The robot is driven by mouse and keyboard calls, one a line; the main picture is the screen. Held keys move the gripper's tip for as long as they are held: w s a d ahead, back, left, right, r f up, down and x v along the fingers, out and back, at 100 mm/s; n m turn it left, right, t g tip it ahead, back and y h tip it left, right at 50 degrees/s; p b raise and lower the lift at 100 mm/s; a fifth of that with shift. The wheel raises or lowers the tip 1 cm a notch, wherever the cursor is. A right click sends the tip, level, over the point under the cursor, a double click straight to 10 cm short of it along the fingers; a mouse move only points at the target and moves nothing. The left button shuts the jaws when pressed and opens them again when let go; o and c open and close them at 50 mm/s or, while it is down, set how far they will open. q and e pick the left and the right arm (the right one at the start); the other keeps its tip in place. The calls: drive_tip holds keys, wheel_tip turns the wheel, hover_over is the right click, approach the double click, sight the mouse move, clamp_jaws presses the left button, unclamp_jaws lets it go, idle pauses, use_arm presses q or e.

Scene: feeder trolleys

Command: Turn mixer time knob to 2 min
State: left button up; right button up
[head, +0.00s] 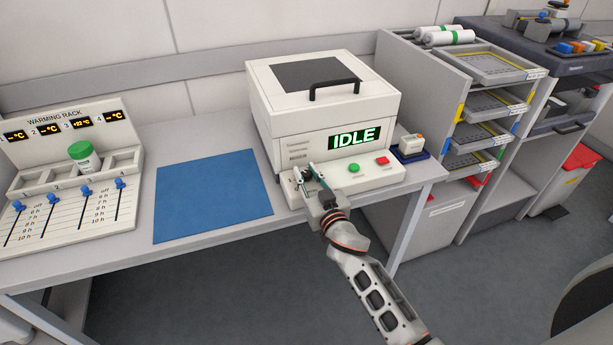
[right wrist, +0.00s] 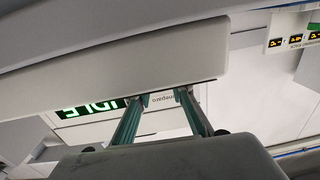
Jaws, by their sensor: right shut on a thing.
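The mixer (head: 285,115) is a cream box with a dark lid panel and a black handle. Its green display (head: 353,137) reads IDLE. My right gripper (head: 304,176) is at the left part of the mixer's front control ledge, left of the green button (head: 353,168). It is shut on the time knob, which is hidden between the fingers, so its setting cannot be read. In the right wrist view my two teal fingers (right wrist: 164,97) reach up to the mixer's panel, and the display (right wrist: 90,108) shows upside down. My left gripper is not in view.
A red button (head: 382,161) sits on the ledge right of the green one. A blue mat (head: 212,195) lies left of the mixer. The warming rack (head: 60,145) holds a green-capped jar (head: 83,156). A small device (head: 411,145) and shelf trolley (head: 415,80) stand to the right.

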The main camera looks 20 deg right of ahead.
drive_tip(key=shift+r, duration=0.1)
drive_tip(key=o, duration=1.1)
drive_tip(key=shift+o, duration=0.2)
drive_tip(key=shift+s, duration=0.3)
drive_tip(key=s, duration=1.1)
drive_tip(key=shift+s+d, duration=0.2)
drive_tip(key=shift+d, duration=0.15)
